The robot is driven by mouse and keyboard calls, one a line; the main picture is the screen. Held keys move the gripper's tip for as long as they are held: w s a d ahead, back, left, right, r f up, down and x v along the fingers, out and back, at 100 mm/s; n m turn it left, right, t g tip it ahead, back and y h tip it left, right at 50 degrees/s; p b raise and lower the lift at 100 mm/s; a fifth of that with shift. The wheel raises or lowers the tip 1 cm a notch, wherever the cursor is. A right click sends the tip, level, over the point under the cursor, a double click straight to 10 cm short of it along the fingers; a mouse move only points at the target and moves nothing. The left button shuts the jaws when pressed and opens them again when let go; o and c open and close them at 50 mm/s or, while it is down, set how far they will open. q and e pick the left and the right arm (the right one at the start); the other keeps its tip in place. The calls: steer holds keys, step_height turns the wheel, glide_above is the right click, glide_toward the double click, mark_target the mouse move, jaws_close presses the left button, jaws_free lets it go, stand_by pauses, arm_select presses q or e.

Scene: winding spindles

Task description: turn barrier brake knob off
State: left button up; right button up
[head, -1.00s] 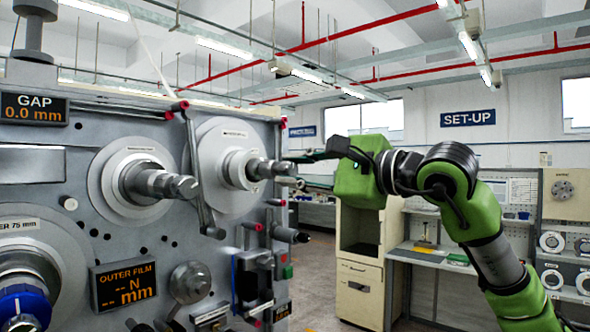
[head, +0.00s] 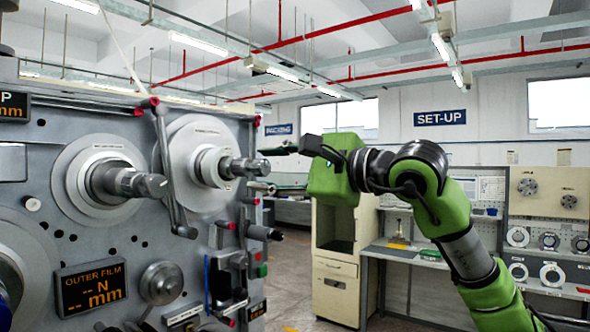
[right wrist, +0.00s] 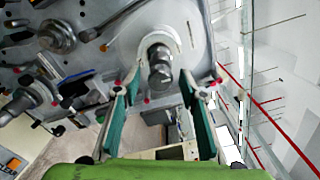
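No knob in view is labelled as the barrier brake knob, so I cannot tell which one it is. A grey machine panel (head: 125,215) fills the left of the head view. Its right-hand spindle has a pale round flange (head: 184,196) and a stubby metal shaft (head: 247,167). My right gripper (head: 268,170) is open at the shaft's free end, one finger above and one below. In the right wrist view the right gripper's (right wrist: 158,78) teal fingers stand apart, with the shaft (right wrist: 160,70) between them. I see no clear contact. My left gripper is not in view.
A second spindle (head: 125,183) sticks out left of the first. A lever bar (head: 166,165) hangs between them. Red-tipped rods (head: 240,225) and a black handle (head: 263,232) jut from the panel's right edge. A cream cabinet (head: 338,290) and bench (head: 415,255) stand behind my right arm.

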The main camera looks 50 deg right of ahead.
steer(key=s+d, duration=0.1)
steer(key=s, duration=1)
steer(key=shift+s, duration=0.4)
steer(key=shift+w, duration=0.1)
